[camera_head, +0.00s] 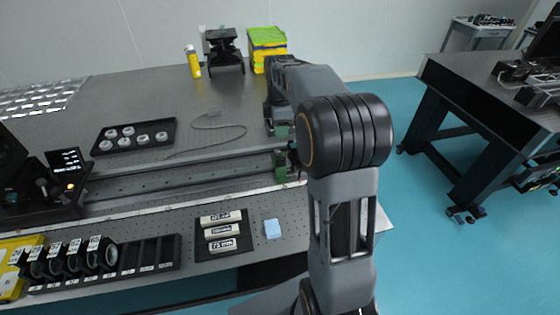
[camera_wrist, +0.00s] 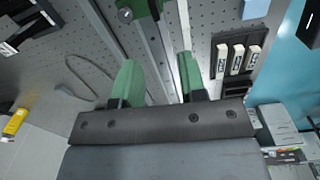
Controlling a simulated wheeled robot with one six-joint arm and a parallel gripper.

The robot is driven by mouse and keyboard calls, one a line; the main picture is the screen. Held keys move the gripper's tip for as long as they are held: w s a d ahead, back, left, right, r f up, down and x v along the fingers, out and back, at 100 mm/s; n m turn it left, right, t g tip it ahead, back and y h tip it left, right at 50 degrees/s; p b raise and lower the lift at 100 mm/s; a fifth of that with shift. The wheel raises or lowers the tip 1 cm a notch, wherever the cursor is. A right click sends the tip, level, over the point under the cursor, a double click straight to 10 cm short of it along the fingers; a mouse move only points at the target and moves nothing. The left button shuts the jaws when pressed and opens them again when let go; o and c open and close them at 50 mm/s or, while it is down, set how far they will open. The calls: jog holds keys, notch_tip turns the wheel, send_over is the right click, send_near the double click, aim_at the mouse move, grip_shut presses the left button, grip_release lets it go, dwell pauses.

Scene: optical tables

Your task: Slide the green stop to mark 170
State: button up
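The green stop (camera_head: 280,168) sits on the long metal rail (camera_head: 180,180), near its right end in the head view. In the wrist view the stop (camera_wrist: 142,8) is at the top edge, partly cut off, with a round metal knob on its side. My gripper (camera_wrist: 157,82) has two green-tipped fingers spread apart with nothing between them. The rail passes behind the fingers in that view, and the stop lies beyond the fingertips, apart from them. In the head view my gripper (camera_head: 281,131) is partly hidden by my arm. The mark 170 cannot be read.
A black tray of labelled white tubes (camera_head: 222,232) and a blue block (camera_head: 272,229) lie in front of the rail. A lens rack (camera_head: 150,257) is at front left. A cable (camera_head: 205,143) and a tray of round parts (camera_head: 134,137) lie behind the rail.

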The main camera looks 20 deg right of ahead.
aim_at(280, 159)
jog(key=shift+n, duration=0.4)
jog(key=f, duration=0.9)
jog(key=w+f, duration=0.1)
jog(key=f, duration=0.4)
jog(key=shift+d+f, duration=0.25)
jog(key=shift+d, duration=0.05)
grip_shut()
